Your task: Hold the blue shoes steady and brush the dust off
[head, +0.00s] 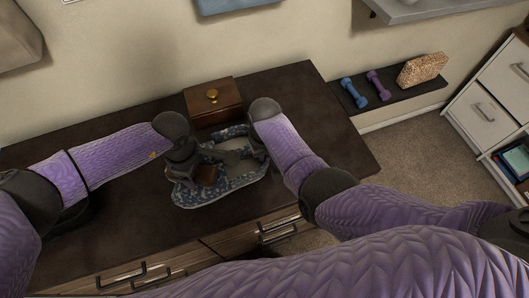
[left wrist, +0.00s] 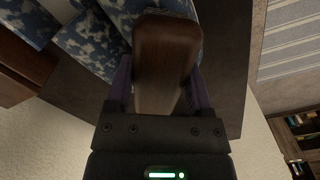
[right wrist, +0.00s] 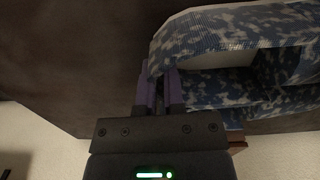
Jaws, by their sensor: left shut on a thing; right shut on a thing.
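The blue and white patterned shoes (head: 222,189) lie on the dark desk, partly hidden by my grippers. My left gripper (head: 203,166) is over them and shut on a brown wooden brush (head: 207,176). In the left wrist view the brush (left wrist: 166,55) sits between the fingers, close against the patterned shoe (left wrist: 95,38); I cannot tell whether its bristles touch. My right gripper (right wrist: 158,92) is shut on the edge of a shoe (right wrist: 225,35) in the right wrist view. In the head view it is at the shoes' right rear.
A wooden box (head: 214,103) with a round gold knob stands behind the shoes near the wall. The desk (head: 110,235) is otherwise clear on both sides. A low shelf at the right holds a blue dumbbell (head: 353,93), a purple dumbbell (head: 378,86) and a speckled block (head: 422,69).

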